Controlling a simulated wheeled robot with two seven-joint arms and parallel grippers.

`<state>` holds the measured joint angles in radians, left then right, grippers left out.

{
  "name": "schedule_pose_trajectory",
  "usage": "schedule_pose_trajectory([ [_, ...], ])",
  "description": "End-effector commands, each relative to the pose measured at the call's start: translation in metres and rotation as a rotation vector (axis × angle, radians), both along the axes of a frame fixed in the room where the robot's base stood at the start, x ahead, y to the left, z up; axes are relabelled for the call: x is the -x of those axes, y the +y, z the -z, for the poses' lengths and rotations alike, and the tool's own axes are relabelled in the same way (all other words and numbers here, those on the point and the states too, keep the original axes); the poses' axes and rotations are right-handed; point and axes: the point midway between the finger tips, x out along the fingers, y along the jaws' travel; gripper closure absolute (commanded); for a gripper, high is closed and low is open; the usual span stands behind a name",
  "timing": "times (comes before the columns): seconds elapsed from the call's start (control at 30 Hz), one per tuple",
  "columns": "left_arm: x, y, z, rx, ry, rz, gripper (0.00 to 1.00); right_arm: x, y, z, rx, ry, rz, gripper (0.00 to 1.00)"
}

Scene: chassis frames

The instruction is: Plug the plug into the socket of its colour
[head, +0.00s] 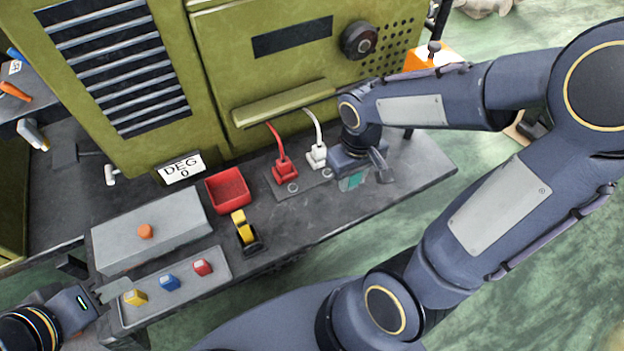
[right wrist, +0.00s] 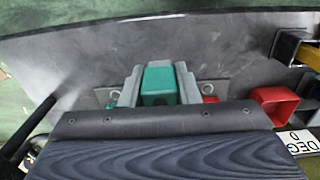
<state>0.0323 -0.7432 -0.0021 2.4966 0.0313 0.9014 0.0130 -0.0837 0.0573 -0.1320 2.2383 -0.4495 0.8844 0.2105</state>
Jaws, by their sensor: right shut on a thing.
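My right gripper (head: 352,180) is low over the bench, to the right of the two corded plugs. It is shut on a teal-green plug (right wrist: 158,82), which sits between its two fingers in the right wrist view; a little of the teal also shows in the head view. A red plug (head: 284,168) and a white plug (head: 317,155), each with its own cord, stand on a dark plate (head: 308,188) with round discs.
A red bin (head: 228,190), a yellow-and-black tape dispenser (head: 243,230), a grey box with an orange button (head: 150,235) and a strip with yellow, blue and red switches (head: 205,287) stand left. The green machine (head: 225,70) rises behind. The bench's right end is bare.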

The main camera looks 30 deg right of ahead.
Motion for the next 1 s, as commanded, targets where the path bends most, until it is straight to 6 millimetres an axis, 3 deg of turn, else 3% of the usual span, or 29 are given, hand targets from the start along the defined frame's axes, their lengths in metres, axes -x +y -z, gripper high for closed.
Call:
schedule_pose_trajectory([
  [0.13, 0.0, 0.0, -0.004, 0.0, 0.0, 0.0, 0.64, -0.033, 0.017, 0.017, 0.001, 0.005, -0.004, 0.94],
  [0.23, 0.0, 0.0, -0.003, 0.0, 0.0, 0.0, 0.64, -0.047, 0.023, 0.04, 0.001, 0.007, -0.002, 0.94],
  [0.4, 0.0, 0.0, -0.004, 0.0, 0.0, 0.0, 0.64, -0.065, 0.03, 0.061, 0.0, 0.001, 0.001, 0.94],
  [0.57, 0.0, 0.0, -0.004, 0.0, 0.0, 0.0, 0.64, -0.072, 0.034, 0.071, 0.0, 0.0, 0.001, 0.94],
  [0.8, 0.0, 0.0, -0.003, 0.0, 0.0, 0.0, 0.64, -0.075, 0.035, 0.102, 0.001, 0.002, 0.002, 0.94],
  [1.0, 0.0, 0.0, -0.003, 0.0, 0.0, 0.0, 0.64, -0.075, 0.035, 0.105, 0.0, -0.003, 0.002, 0.94],
])
